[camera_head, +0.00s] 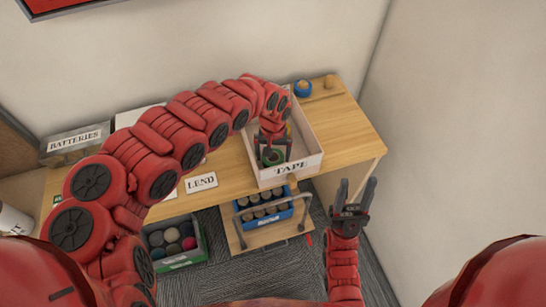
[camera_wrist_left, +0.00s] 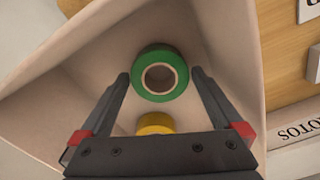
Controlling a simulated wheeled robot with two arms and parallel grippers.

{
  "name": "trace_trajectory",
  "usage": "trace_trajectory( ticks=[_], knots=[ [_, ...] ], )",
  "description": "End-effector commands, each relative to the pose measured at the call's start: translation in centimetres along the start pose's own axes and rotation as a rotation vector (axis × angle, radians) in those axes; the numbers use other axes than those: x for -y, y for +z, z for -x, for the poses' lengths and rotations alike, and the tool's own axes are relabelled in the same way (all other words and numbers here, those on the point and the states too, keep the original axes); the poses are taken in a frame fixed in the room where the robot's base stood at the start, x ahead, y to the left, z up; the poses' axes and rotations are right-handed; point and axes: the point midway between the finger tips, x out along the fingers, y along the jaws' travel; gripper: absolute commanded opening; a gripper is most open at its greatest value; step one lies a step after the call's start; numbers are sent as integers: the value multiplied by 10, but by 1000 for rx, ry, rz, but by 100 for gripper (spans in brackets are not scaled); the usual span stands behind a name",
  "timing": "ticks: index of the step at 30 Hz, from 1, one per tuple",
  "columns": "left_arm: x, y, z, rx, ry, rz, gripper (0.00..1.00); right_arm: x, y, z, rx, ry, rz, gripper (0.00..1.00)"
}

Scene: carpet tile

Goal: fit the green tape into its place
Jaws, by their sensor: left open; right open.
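The green tape (camera_wrist_left: 160,73) is a green ring with a pale core. It is inside the white box labelled TAPE (camera_head: 292,169), near the box's front wall in the head view. My left gripper (camera_head: 272,152) reaches down into this box, open, with its fingertips on either side of the green tape (camera_head: 273,157). I cannot tell whether the fingers touch it. A yellow tape (camera_wrist_left: 155,123) is in the same box, partly hidden by the gripper body in the left wrist view. My right gripper (camera_head: 354,193) is open and empty, in front of the table at the right.
A blue tape (camera_head: 303,89) and a small wooden piece (camera_head: 329,82) are on the wooden table (camera_head: 345,125) behind the box. A BATTERIES box (camera_head: 77,145) stands at left. Below are a blue crate (camera_head: 264,215) of cans and a bin of balls (camera_head: 178,257). The table's right end is clear.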

Motion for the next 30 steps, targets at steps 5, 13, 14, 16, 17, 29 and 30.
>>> trace_trajectory(
  ticks=[5,13,14,16,17,29,30],
  knots=[
    [0,0,-2,-1,0,0,100,0,0,0,0,0,0,50],
    [0,0,-2,-2,0,0,62,0,0,0,0,0,0,50],
    [0,-1,-2,-2,0,0,57,0,0,0,0,0,0,50],
    [0,-1,-2,-2,1,0,44,0,0,0,0,0,0,50],
    [0,-1,-2,-2,1,0,39,0,0,0,0,0,0,50],
    [1,-3,6,-6,0,2,26,0,0,3,0,0,0,50],
    [2,-4,11,-9,0,2,26,0,1,4,0,0,0,50]
  ],
)
